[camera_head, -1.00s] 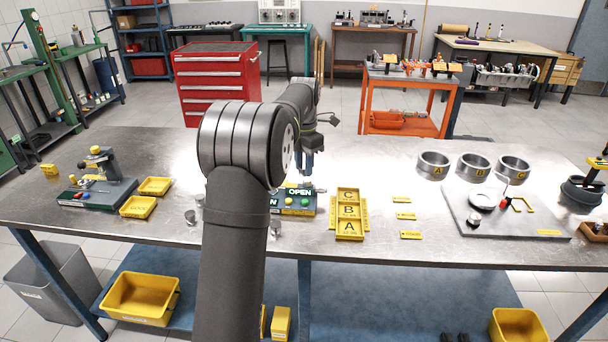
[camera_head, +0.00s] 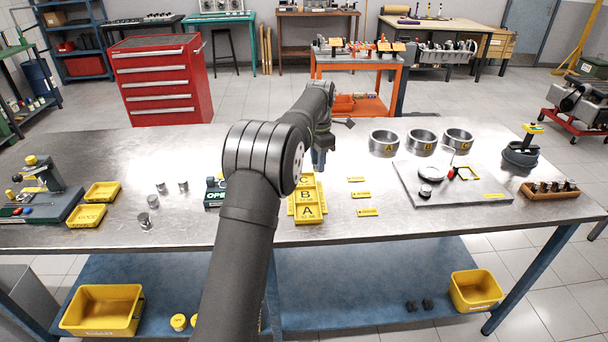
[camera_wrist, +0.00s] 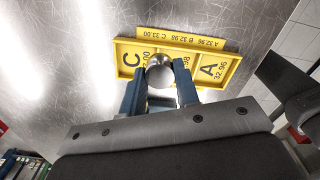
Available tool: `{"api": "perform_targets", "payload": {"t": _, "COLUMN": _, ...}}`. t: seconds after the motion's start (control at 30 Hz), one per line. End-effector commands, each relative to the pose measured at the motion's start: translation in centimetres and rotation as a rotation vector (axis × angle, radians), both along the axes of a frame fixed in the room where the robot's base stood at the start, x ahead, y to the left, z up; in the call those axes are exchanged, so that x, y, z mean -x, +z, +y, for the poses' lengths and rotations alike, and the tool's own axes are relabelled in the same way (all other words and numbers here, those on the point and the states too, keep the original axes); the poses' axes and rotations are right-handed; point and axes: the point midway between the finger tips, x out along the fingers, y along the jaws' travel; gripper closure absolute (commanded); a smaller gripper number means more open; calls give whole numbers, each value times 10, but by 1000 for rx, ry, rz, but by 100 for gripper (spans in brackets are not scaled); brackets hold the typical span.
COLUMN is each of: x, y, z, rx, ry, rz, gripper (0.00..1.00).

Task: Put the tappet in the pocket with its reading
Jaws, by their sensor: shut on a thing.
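A yellow tray (camera_head: 309,216) with three lettered pockets lies on the steel bench, right of the arm's elbow. In the wrist view the tray (camera_wrist: 119,76) shows pocket C at left and A, with 32.96, at right. A strip behind it reads A 32.96, B 32.98, C 33.00. My gripper (camera_wrist: 160,84) is shut on a round metal tappet (camera_wrist: 160,66). The tappet shows over the middle pocket and hides its letter; its height above the tray is unclear. In the head view my gripper (camera_head: 319,166) is by the tray's far end, and the tappet cannot be made out.
Several metal cylinders (camera_head: 153,201) stand on the bench left of my arm. Small yellow labels (camera_head: 361,194) lie right of the tray. Rings (camera_head: 384,143) and a grey plate (camera_head: 415,191) stand farther right.

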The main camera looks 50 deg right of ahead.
Motion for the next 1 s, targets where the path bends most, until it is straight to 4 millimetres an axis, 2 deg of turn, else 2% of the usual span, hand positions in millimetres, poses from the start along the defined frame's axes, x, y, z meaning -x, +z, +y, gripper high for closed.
{"api": "perform_targets", "payload": {"t": 0.03, "x": -13, "y": -8, "z": 1, "rx": -1, "ry": 4, "rz": 1, "gripper": 93}}
{"api": "perform_targets", "payload": {"t": 0.1, "x": -27, "y": -17, "z": 1, "rx": 0, "ry": 3, "rz": 0, "gripper": 93}}
{"api": "perform_targets", "payload": {"t": 0.3, "x": -51, "y": -31, "z": 0, "rx": 1, "ry": 1, "rz": -1, "gripper": 93}}
{"api": "perform_targets", "payload": {"t": 0.47, "x": -54, "y": -39, "z": 1, "rx": 0, "ry": 0, "rz": 1, "gripper": 93}}
{"api": "perform_targets", "payload": {"t": 0.7, "x": -53, "y": -71, "z": 1, "rx": -1, "ry": 1, "rz": 1, "gripper": 93}}
{"api": "perform_targets", "payload": {"t": 1.0, "x": -53, "y": -73, "z": 1, "rx": 0, "ry": 1, "rz": 0, "gripper": 93}}
